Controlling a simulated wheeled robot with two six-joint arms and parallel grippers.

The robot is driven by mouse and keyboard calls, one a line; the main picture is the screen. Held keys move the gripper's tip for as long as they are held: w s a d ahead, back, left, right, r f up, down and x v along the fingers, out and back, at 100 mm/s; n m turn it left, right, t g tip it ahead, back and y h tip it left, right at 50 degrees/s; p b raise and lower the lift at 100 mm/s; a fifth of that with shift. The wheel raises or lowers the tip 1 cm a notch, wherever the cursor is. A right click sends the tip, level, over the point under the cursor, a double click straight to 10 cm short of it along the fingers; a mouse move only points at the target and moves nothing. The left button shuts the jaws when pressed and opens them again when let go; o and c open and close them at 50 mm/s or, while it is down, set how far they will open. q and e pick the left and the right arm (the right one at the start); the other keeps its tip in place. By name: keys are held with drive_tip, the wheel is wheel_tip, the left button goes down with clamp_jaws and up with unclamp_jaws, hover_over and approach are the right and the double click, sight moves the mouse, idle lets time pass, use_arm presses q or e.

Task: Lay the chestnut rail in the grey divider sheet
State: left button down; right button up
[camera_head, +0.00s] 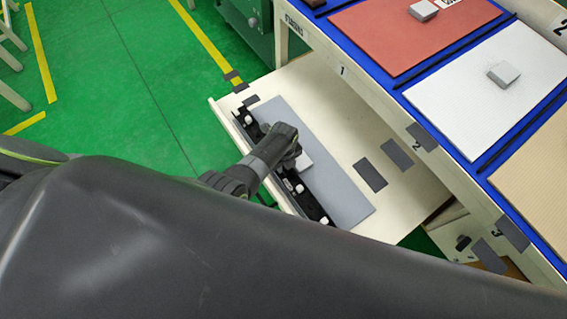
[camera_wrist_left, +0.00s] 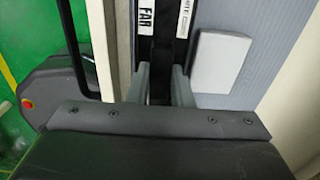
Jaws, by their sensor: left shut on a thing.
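The grey divider sheet (camera_head: 345,200) lies flat in a pulled-out cream drawer (camera_head: 405,195); its surface also shows in the left wrist view (camera_wrist_left: 275,75). A dark, near-black rail (camera_head: 312,205) with white pieces runs along the sheet's left edge. My left gripper (camera_head: 296,160) reaches down over this rail. Its fingers (camera_wrist_left: 161,85) stand on either side of the rail, shut on it; the contact is partly hidden. My right gripper is not in view.
A white block (camera_wrist_left: 220,60) lies on the grey sheet beside my fingers. The blue-topped bench (camera_head: 375,70) above the drawer carries a red sheet (camera_head: 400,35), a white sheet (camera_head: 460,90) and a tan sheet (camera_head: 535,170). Green floor is open at left.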

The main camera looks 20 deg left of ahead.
use_arm(q)
drive_tip(key=shift+f, duration=0.1)
drive_tip(key=c, duration=1.2)
unclamp_jaws()
wheel_tip(320, 180, up, 17)
drive_tip(key=p, duration=0.6)
drive_tip(key=shift+r, duration=0.2)
drive_tip(key=shift+f, duration=0.1)
